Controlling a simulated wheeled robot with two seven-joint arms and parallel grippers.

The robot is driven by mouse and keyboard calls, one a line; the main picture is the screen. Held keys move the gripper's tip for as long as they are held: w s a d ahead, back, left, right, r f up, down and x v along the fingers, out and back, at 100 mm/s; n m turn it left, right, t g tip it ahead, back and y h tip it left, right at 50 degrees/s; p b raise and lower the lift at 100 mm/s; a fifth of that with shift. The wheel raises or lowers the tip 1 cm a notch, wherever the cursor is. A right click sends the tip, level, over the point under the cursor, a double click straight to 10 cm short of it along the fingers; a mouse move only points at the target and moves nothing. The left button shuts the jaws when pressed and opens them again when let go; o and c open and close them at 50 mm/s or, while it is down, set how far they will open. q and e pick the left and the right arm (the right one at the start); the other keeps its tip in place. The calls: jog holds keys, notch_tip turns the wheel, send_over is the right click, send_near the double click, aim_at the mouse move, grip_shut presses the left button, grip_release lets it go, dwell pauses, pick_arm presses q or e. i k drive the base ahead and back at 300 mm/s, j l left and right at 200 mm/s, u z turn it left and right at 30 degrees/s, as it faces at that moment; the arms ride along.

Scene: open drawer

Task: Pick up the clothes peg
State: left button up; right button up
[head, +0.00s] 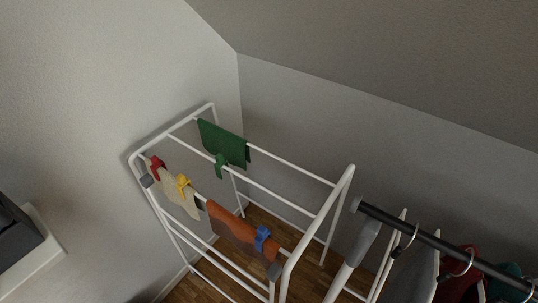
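Several clothes pegs are clipped on a white drying rack in the head view. A red peg (157,167) and a yellow peg (183,185) hold a beige cloth (176,195) on the front left. A blue peg (262,238) sits on an orange-brown cloth (230,232) on the front rail. A green peg (221,165) is at the lower edge of a green cloth (226,143) on a rail farther back. Neither of my grippers is in view.
The white drying rack (290,163) stands on a wooden floor near the wall corner. A dark rail (420,236) with hangers and clothes is at the lower right. A white surface with a dark grey box (17,238) is at the left edge.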

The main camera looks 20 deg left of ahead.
aim_at(220, 160)
jog(key=u, duration=1.1)
